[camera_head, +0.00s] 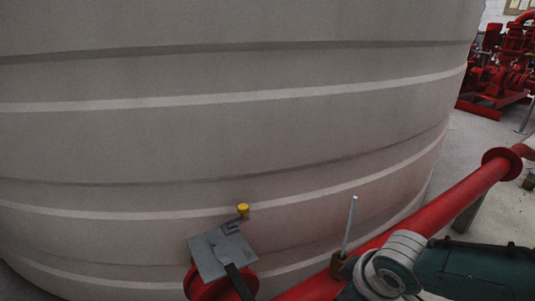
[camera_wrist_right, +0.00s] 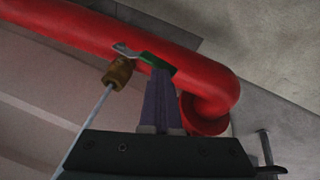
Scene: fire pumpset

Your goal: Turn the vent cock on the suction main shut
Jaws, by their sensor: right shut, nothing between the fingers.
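The vent cock has a brass body (camera_wrist_right: 118,73) on the red suction main (camera_wrist_right: 205,75). A thin grey rod or tube runs from the brass body, upright in the head view. The cock's small metal lever with a green grip (camera_wrist_right: 158,63) lies over the pipe in the wrist view. My right gripper (camera_wrist_right: 160,74) is shut and empty, its fingertips right at the green grip; I cannot tell whether they touch it. In the head view the brass body (camera_head: 343,266) shows beside my right wrist, which hides the lever. My left gripper is not in view.
A large grey ribbed tank (camera_head: 230,130) fills the space behind the pipe. A grey plate (camera_head: 220,253) with a yellow knob (camera_head: 243,211) stands above a red flange (camera_head: 207,287) left of the cock. Red pump equipment (camera_head: 500,75) stands far right.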

